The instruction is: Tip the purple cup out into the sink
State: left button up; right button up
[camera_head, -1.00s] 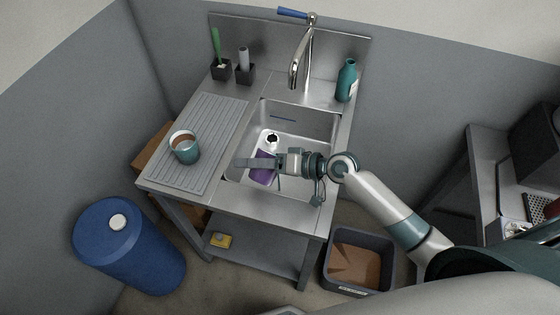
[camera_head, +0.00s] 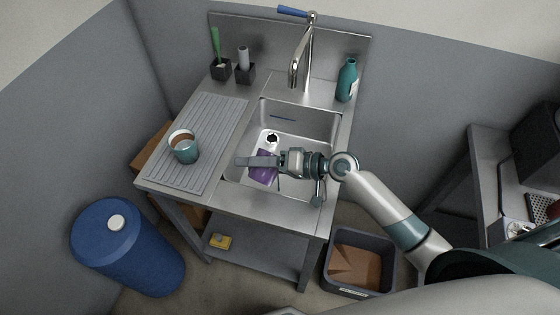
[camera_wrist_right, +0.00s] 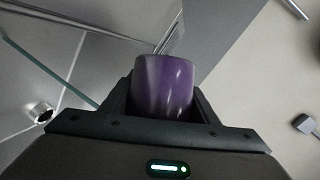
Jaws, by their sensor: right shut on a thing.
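The purple cup (camera_head: 264,173) is in my right gripper (camera_head: 262,163), which is shut on it and holds it over the sink (camera_head: 313,122). In the head view the gripper's finger partly covers the cup. In the right wrist view the purple cup (camera_wrist_right: 165,88) sits between the two dark fingers. Its opening and any contents are hidden, and I cannot tell exactly how far it is tilted. The drain (camera_head: 271,138) shows in the basin just behind the cup. My left gripper is not in view.
The faucet (camera_head: 306,62) rises behind the basin. A teal bottle (camera_head: 347,82) stands at the back right corner. A blue barrel (camera_head: 125,245) and a grey bin (camera_head: 340,283) stand on the floor.

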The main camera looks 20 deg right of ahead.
jog(key=shift+w+f+m+y+b, duration=0.1)
jog(key=shift+f+m+y+b, duration=0.25)
jog(key=shift+m+y+b, duration=0.25)
dwell(1.0)
jog(key=shift+w+d+r+m+g+b, duration=0.35)
jog(key=shift+w+d+m+b, duration=0.1)
jog(key=shift+d+m+b, duration=0.3)
dwell(0.6)
jog(key=shift+w+r+m+y, duration=0.1)
jog(key=shift+r+m+y, duration=0.15)
jog(key=shift+m+y, duration=0.25)
dwell(0.4)
jog(key=n+p, duration=0.1)
jog(key=s+a+n+h, duration=0.1)
jog(key=n+h+p, duration=0.1)
jog(key=shift+s+a+f+n+p, duration=0.15)
jog(key=shift+a+f+n+p, duration=0.1)
jog(key=shift+p, duration=0.05)
jog(key=shift+r, duration=0.1)
